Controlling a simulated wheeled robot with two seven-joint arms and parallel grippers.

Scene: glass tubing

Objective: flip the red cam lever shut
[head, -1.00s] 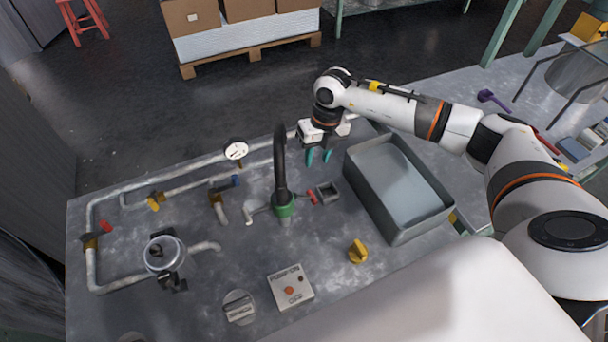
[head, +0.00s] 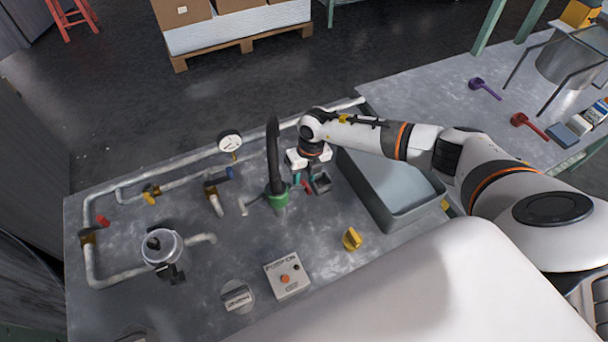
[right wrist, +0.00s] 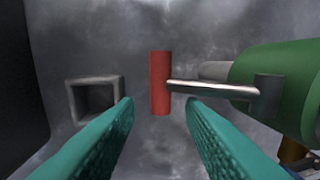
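The red cam lever (right wrist: 160,83) shows in the right wrist view as a short red bar on a thin metal rod. The rod joins the green coupling (right wrist: 290,88) at the right. In the head view the red handle (head: 308,187) shows small beside the green coupling (head: 279,200) and just below my right gripper (head: 303,181). In the right wrist view my right gripper (right wrist: 160,112) is open and empty. Its teal fingers are apart, with the red handle in line with the gap between them. Contact cannot be told. My left gripper is not in view.
A small square socket (right wrist: 95,80) stands left of the lever. A black hose (head: 273,150) rises from the coupling. A grey basin (head: 398,216) lies to the right. Pipes with a gauge (head: 230,142), a glass vessel (head: 162,247) and a control box (head: 288,274) occupy the bench.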

